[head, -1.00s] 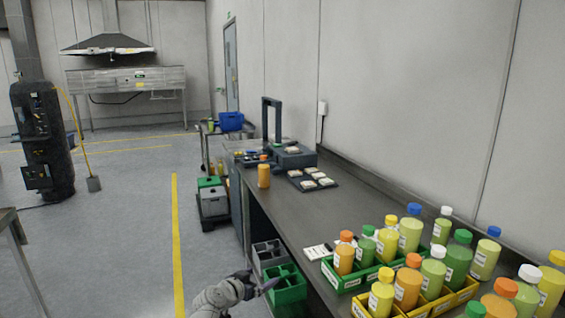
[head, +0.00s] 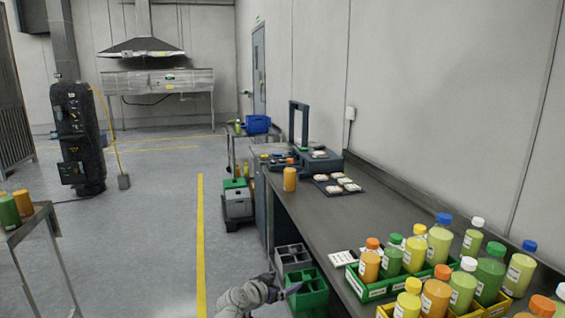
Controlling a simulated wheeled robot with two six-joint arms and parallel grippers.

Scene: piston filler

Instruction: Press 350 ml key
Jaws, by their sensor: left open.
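No 350 ml key can be made out in the head view, and no key labels are readable. A dark machine with an upright frame (head: 320,160) stands at the far end of the counter; it is too small to tell whether it bears keys. My left gripper (head: 284,288) is at the bottom of the head view, seen from behind, open, beside the counter's left edge and in front of the green crate. It is far from the machine. My right gripper is not in view.
A metal table (head: 30,222) stands left.

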